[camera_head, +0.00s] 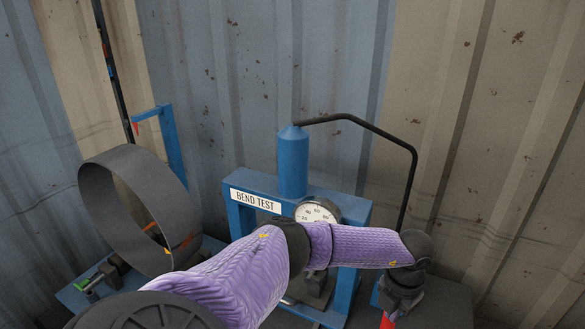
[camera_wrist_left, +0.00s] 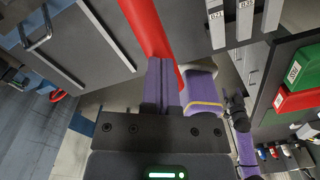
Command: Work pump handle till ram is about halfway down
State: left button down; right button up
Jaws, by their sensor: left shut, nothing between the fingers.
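The blue press (camera_head: 293,165) labelled BEND TEST stands against the wall in the head view. Its round gauge (camera_head: 318,211) is partly covered by my purple left arm. The ram and the work under it are mostly hidden behind that arm, so the ram's height cannot be told. The red pump handle (camera_head: 388,320) shows only as a small tip at the bottom edge. In the left wrist view the red handle (camera_wrist_left: 150,28) runs past my left gripper (camera_wrist_left: 162,62). Its purple fingers are shut and empty, close against the handle; touching cannot be told. My right gripper is not in view.
A black hose (camera_head: 380,130) arches from the press cylinder down to the right. A large dark ring (camera_head: 95,195) stands at the left on a blue stand. Corrugated container walls (camera_head: 250,60) close off the back. Green and red bins (camera_wrist_left: 297,70) show at the right in the wrist view.

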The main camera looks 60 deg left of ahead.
pick_arm(q)
notch_tip(320, 180, up, 10)
jog(key=w+p, duration=0.1)
jog(key=p, duration=0.5)
jog(key=shift+w+a, duration=0.15)
jog(key=shift+a, duration=0.25)
jog(key=shift+f, duration=0.15)
jog(key=shift+s+d+f+b, duration=0.15)
jog(key=shift+f+b, duration=0.5)
jog(key=shift+f, duration=0.35)
jog(key=shift+s+d+f+b, duration=0.15)
jog(key=shift+f+b, duration=0.45)
jog(key=shift+f, duration=0.4)
jog(key=shift+s+f+b, duration=0.15)
jog(key=shift+f+b, duration=0.5)
jog(key=shift+f, duration=0.35)
notch_tip(320, 180, up, 6)
jog(key=w+p, duration=0.1)
jog(key=p, duration=0.3)
jog(key=shift+a, duration=0.3)
